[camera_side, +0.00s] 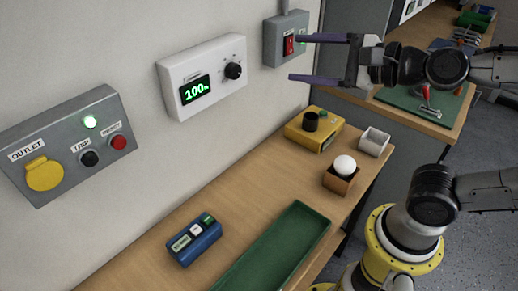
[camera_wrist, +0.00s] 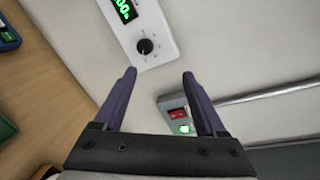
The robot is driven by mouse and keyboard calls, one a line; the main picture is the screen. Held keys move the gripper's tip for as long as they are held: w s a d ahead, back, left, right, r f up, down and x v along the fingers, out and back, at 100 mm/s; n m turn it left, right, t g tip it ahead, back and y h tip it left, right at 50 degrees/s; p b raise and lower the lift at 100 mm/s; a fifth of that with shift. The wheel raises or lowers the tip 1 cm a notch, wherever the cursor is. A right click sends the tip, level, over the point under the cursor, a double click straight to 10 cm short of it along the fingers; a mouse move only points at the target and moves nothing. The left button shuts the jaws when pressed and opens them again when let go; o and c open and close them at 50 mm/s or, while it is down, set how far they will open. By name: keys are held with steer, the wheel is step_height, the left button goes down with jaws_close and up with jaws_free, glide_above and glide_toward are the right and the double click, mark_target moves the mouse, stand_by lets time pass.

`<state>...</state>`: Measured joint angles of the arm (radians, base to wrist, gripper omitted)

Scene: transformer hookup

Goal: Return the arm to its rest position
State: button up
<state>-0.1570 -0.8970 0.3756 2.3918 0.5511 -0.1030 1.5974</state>
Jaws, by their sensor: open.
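My gripper (camera_side: 305,58) is at the upper right of the side view, raised above the bench and pointing at the wall. Its two purple fingers are spread wide with nothing between them. In the wrist view the gripper (camera_wrist: 158,82) is also open and empty. A grey switch box (camera_side: 286,38) with a red switch and a green light is on the wall close behind the fingertips; it shows in the wrist view (camera_wrist: 172,104), partly hidden by the right finger. I cannot tell whether a finger touches it.
On the wall are a white dial unit (camera_side: 201,75) reading about 100 and a grey outlet box (camera_side: 68,143) with a lit green light. The bench holds a blue block (camera_side: 194,240), green tray (camera_side: 270,250), yellow box (camera_side: 314,129), white ball in a brown holder (camera_side: 341,178) and white bin (camera_side: 374,141).

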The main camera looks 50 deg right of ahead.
steer(key=s+d+f+n+g+h, duration=0.1)
steer(key=s+d+f+n+g, duration=0.2)
steer(key=s+f+n+g, duration=0.7)
steer(key=s+f+n, duration=0.1)
steer(key=s+n, duration=0.1)
steer(key=n, duration=1.1)
steer(key=shift+s+d+f+h, duration=0.2)
steer(key=shift+h, duration=0.1)
